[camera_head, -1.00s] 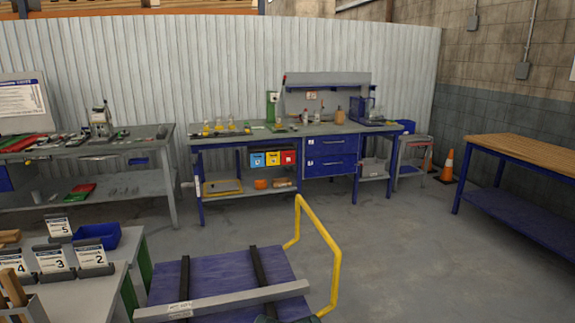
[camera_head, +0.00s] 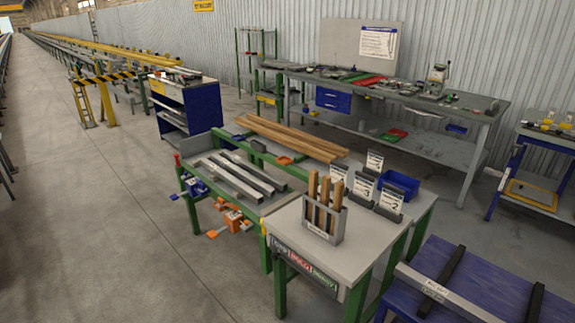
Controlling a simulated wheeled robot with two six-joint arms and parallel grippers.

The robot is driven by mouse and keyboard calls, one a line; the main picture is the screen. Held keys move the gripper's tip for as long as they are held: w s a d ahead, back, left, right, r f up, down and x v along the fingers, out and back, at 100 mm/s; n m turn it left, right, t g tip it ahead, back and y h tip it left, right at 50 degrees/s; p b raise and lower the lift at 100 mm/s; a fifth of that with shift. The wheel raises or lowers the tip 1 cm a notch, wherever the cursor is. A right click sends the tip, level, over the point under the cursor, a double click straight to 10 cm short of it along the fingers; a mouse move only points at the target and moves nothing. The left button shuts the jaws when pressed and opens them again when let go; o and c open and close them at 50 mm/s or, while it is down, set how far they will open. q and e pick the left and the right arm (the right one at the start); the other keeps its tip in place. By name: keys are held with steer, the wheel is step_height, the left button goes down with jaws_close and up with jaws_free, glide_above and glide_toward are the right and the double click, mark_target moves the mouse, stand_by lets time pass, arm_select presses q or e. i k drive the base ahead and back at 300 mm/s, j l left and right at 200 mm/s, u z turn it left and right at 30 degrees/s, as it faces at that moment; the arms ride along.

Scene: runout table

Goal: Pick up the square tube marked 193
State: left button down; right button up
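Several grey square tubes (camera_head: 232,181) lie side by side on a green-legged bench (camera_head: 275,203) left of the middle. No number can be read on them. Another long grey tube or bar (camera_head: 455,304) with a small white label (camera_head: 434,291) lies across dark rails on a blue cart (camera_head: 497,272) at the bottom right. Its label is too small to read, and its right end is cut off by the picture edge. I cannot tell which tube is marked 193. Neither of my grippers shows in this view.
A grey table (camera_head: 293,226) holds a rack of wooden pieces (camera_head: 324,212). Numbered card stands (camera_head: 364,187) and a blue bin (camera_head: 399,184) stand behind it. Wooden bars (camera_head: 290,137) lie behind the tubes. A blue cabinet (camera_head: 201,107) stands further back. The floor (camera_head: 110,220) at left is clear.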

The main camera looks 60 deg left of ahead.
mark_target(276, 182)
steer(key=u, duration=2.3)
steer(key=i+j, duration=0.55)
steer(key=i, duration=0.15)
steer(key=i+j, duration=1.15)
steer(key=i, duration=0.2)
steer(key=i+j, duration=0.55)
steer(key=i, duration=0.15)
steer(key=i+j+z, duration=0.35)
steer(key=z, duration=1.9)
steer(key=l, duration=0.1)
